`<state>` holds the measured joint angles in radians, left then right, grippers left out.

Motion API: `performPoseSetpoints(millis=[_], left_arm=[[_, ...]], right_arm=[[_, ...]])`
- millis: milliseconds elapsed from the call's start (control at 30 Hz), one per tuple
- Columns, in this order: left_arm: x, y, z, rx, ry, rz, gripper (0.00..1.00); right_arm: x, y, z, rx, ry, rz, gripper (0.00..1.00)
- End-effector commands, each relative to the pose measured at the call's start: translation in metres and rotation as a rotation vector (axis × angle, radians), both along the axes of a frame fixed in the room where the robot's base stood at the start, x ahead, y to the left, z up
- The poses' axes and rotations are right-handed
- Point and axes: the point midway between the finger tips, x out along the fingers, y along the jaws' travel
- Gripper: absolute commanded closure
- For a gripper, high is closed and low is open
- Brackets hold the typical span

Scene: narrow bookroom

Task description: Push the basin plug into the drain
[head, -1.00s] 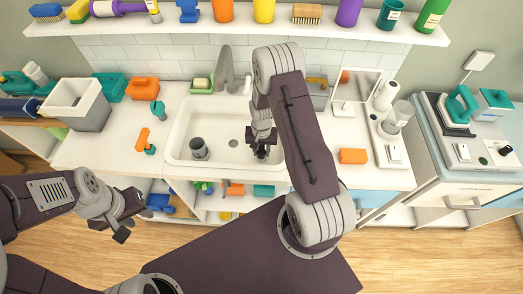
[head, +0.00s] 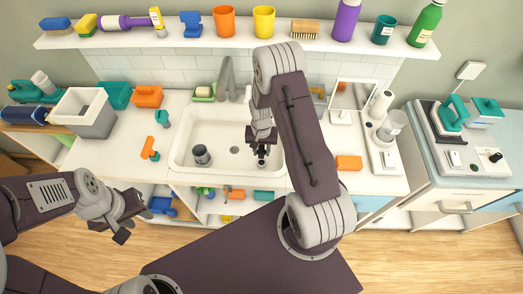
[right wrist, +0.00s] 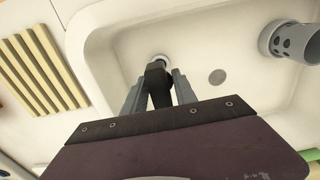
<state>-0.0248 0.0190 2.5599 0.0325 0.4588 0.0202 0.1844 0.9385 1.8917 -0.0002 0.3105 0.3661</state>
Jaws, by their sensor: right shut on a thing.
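The white basin (head: 180,150) is set in the counter, with a round grey drain (head: 234,149) in its floor. The drain also shows in the right wrist view (right wrist: 217,77), uncovered. My right gripper (head: 262,150) is over the basin, to the right of the drain. In the right wrist view its fingers (right wrist: 160,90) are shut on a dark piece with a pale round end, which looks like the basin plug (right wrist: 157,74). Its height above the basin floor is hard to tell. My left gripper (head: 122,222) hangs in front of the counter, away from the basin; its jaws are unclear.
A grey perforated cup (head: 201,155) stands in the basin left of the drain. The tap (head: 226,78) rises behind the basin. An orange block (head: 348,162) lies on the counter at right. A ribbed wooden board (right wrist: 38,68) shows beside the basin.

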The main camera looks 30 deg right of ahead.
Motion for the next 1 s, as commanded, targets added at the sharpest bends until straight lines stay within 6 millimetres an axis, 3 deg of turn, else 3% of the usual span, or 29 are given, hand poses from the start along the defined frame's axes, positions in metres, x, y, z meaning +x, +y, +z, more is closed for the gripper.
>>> performPoseSetpoints(millis=[333,733,1000], left_arm=[[0.000,0.000,-0.006,0.000,0.000,0.000,0.64],[0.000,0.000,-0.038,0.000,0.000,0.000,0.64],[0.000,0.000,-0.037,0.000,0.000,0.000,0.64]], right_arm=[[0.000,0.000,-0.007,0.001,0.001,0.000,1.00],[0.000,0.000,-0.049,0.000,0.001,0.000,1.00],[0.000,0.000,-0.049,0.000,0.000,0.000,1.00]])
